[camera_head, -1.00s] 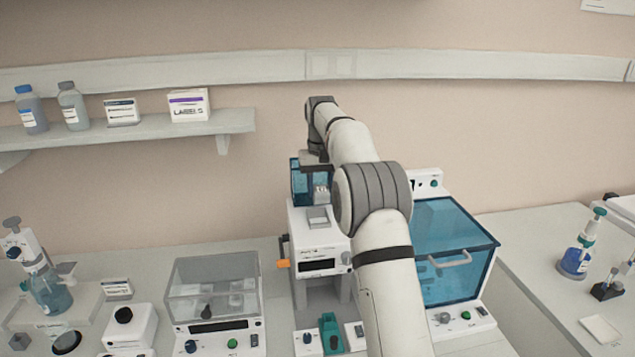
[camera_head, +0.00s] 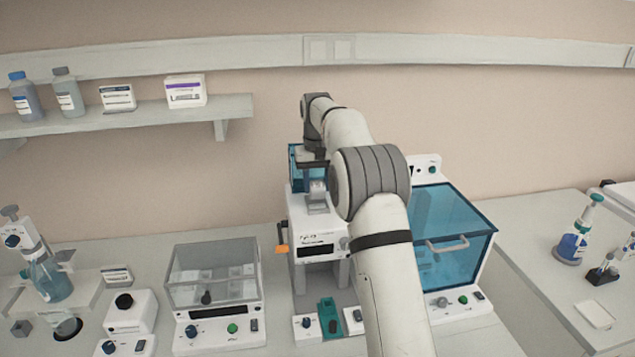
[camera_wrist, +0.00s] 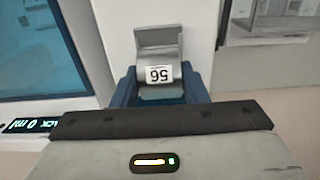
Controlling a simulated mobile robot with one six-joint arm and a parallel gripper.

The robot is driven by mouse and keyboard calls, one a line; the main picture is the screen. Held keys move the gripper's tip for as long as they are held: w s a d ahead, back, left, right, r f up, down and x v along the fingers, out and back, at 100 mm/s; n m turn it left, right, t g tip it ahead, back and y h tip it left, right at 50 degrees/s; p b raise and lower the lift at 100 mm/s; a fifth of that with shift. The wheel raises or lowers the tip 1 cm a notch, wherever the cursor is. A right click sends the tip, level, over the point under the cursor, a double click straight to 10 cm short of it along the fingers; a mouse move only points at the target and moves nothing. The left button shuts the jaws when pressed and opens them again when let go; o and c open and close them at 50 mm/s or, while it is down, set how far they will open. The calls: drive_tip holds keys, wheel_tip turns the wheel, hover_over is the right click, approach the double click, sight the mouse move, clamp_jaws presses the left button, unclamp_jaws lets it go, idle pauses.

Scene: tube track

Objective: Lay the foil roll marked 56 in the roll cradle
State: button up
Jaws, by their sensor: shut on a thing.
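The foil roll marked 56 (camera_wrist: 160,78) is a grey roll with a white label, which reads upside down in the wrist view. My gripper (camera_wrist: 160,90) is shut on it, with one blue finger on each side. The roll also shows in the head view (camera_head: 317,188), small, below my wrist. A grey sloped plate (camera_wrist: 158,37), seemingly part of the roll cradle, shows just beyond the roll. In the head view the grey cradle (camera_head: 317,207) is on top of the white machine, directly under the roll. I cannot tell whether the roll touches it.
The white machine (camera_head: 317,250) stands beside a blue-lidded box (camera_head: 450,240) on the right and a clear-lidded device (camera_head: 212,275) on the left. A blue transparent box (camera_head: 298,178) is behind the cradle. A shelf (camera_head: 130,117) hangs at left.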

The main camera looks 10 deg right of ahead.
drive_tip(key=shift+f, duration=0.2)
drive_tip(key=shift+f, duration=0.4)
drive_tip(key=shift+f, duration=0.5)
idle(0.5)
drive_tip(key=o, duration=1.1)
drive_tip(key=shift+b, duration=0.3)
wheel_tip(320, 180, up, 7)
drive_tip(key=shift+r, duration=0.4)
